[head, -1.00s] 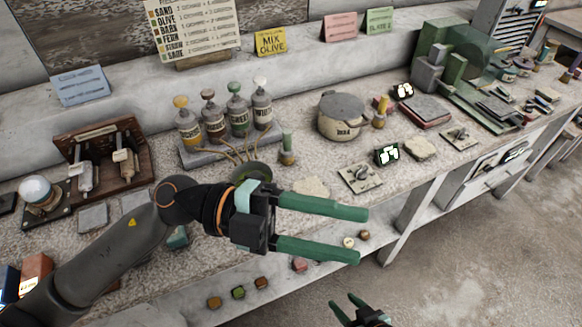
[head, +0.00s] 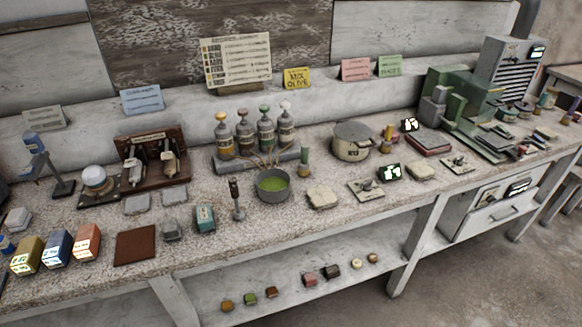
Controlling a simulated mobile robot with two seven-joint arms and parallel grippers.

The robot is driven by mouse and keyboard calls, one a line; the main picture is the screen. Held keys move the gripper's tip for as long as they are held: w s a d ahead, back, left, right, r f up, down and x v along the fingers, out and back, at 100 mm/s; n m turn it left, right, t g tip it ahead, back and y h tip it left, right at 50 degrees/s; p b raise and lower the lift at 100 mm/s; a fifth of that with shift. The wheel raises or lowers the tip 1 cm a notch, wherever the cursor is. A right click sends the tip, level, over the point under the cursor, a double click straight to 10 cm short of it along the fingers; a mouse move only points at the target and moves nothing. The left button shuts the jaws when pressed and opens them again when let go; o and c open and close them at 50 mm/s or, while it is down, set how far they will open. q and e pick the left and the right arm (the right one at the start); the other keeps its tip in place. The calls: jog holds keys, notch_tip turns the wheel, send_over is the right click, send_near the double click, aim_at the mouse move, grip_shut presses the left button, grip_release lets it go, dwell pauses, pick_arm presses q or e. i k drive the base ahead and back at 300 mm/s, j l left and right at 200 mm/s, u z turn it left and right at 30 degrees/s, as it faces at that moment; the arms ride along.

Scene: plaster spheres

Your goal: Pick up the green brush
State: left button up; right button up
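A small upright item with a green top (head: 304,154), which looks like the green brush, stands on the counter. It is just right of the bottle rack and behind the grey bowl of green liquid (head: 273,185). Its lower part is tan-grey and too small to make out in detail. Nothing touches it that I can see. Neither of my grippers is in view.
Several pump bottles (head: 245,135) stand in a rack behind the bowl. A thin dark stand (head: 237,199) is left of the bowl, and a pale slab (head: 322,197) lies to its right. The counter (head: 290,218) has a bare front strip. A lower shelf holds small blocks.

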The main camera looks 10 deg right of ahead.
aim_at(304, 165)
jog(key=l+u, duration=0.15)
jog(key=u, duration=0.2)
jog(key=l+u, duration=0.2)
jog(key=u, duration=0.15)
jog(key=l+u, duration=0.15)
jog(key=u, duration=0.2)
jog(key=k+l+u, duration=0.2)
jog(key=l, duration=0.25)
jog(key=l+u, duration=0.25)
jog(key=l, duration=0.2)
jog(key=k+l, duration=0.1)
jog(key=l, duration=0.2)
jog(key=k+l+u, duration=0.1)
jog(key=l, duration=0.2)
jog(key=k+l, duration=0.1)
jog(key=l, duration=0.15)
